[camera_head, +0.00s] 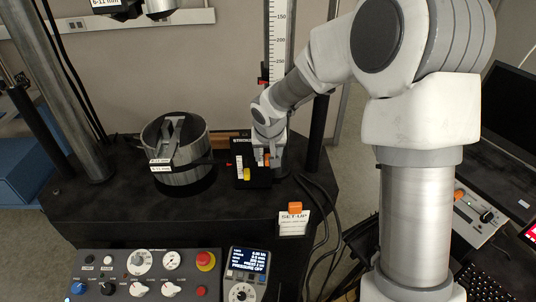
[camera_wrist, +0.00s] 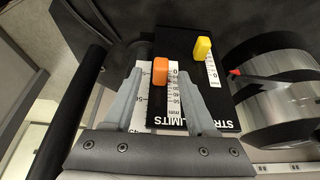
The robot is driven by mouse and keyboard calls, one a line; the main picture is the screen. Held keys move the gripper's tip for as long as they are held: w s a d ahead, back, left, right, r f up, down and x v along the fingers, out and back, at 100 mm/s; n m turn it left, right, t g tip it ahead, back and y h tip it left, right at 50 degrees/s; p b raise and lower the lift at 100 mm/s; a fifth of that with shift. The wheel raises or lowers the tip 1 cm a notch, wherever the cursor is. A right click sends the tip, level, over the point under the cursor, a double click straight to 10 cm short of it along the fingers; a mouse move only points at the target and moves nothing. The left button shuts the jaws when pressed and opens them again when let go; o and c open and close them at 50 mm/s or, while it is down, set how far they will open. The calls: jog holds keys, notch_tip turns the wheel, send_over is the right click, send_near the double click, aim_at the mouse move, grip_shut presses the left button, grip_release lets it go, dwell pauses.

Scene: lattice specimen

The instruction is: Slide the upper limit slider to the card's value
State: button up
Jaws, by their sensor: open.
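The black stroke limits panel (camera_head: 239,151) stands on the dark bench, and its "LIMITS" lettering shows in the wrist view (camera_wrist: 195,123). It carries an orange slider (camera_wrist: 160,71) and a yellow slider (camera_wrist: 203,47), each beside a white scale. A 0 mark shows close to the orange slider. I cannot tell which slider is the upper limit. My gripper (camera_wrist: 160,78) is open, with its fingers on either side of the orange slider; contact is unclear.
A metal cylinder (camera_head: 181,176) stands left of the panel, close to it, and shows at right in the wrist view (camera_wrist: 275,70). A tall ruler (camera_head: 278,45) rises behind. A control console (camera_head: 120,262) is at front left. Black cables run right of the card.

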jog(key=shift+r, duration=0.1)
jog(key=p+v, duration=0.3)
jog(key=v, duration=0.3)
dwell(0.4)
jog(key=v, duration=1.7)
jog(key=shift+s+r, duration=0.1)
